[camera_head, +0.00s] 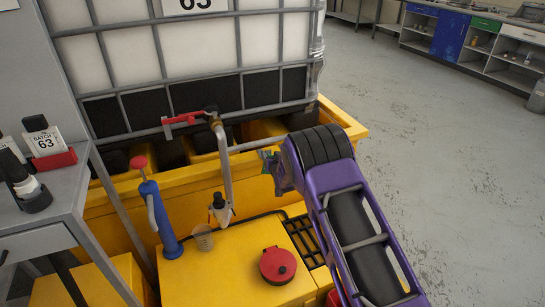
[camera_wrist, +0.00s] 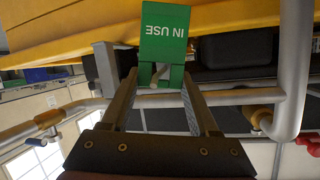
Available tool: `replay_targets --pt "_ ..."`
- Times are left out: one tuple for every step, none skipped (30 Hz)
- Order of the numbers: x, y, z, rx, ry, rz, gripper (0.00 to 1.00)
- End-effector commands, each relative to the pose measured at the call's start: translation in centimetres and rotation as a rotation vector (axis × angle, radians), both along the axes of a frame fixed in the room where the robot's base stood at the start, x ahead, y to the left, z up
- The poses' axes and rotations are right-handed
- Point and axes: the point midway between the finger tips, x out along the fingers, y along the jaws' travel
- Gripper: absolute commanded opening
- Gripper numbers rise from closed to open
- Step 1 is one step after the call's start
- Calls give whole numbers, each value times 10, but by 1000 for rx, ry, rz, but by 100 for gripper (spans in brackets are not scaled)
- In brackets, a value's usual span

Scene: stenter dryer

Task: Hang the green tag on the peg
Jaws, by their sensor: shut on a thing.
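The green tag (camera_wrist: 163,35) reads "IN USE" upside down in the wrist view. My gripper (camera_wrist: 160,76) is shut on its lower part, with a finger on each side. A short pale rod, perhaps the peg (camera_wrist: 158,74), shows in the gap at the tag's lower end; I cannot tell whether it passes through the tag. In the head view my gripper (camera_head: 274,172) is beside a grey horizontal pipe (camera_head: 250,146), above the yellow bund. A small green patch of the tag (camera_head: 267,155) shows there, mostly hidden by the gripper.
A white caged tank (camera_head: 195,50) stands behind in the yellow bund (camera_head: 350,125). A red-handled valve (camera_head: 185,120) and a bent grey pipe (camera_head: 225,165) are left of my gripper. A blue hand pump (camera_head: 160,220) and red cap (camera_head: 278,265) are nearer. Open floor lies right.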

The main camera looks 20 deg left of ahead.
Motion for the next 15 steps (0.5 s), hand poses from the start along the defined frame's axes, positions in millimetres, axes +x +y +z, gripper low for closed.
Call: replay_targets --pt "0 0 0 0 0 0 9" --pt "0 0 0 0 0 0 9" --pt "0 0 0 0 0 0 9" --pt "0 0 0 0 0 0 9" --pt "0 0 0 0 0 0 9" --pt "0 0 0 0 0 0 9" --pt "0 0 0 0 0 0 9" --pt "0 0 0 0 0 0 9" --pt "0 0 0 0 0 0 9" --pt "0 0 0 0 0 0 9" --pt "0 0 0 0 0 0 66" --pt "0 0 0 0 0 0 74" --pt "0 0 0 0 0 0 79" --pt "0 0 0 0 0 0 84" --pt "0 0 0 0 0 0 92"
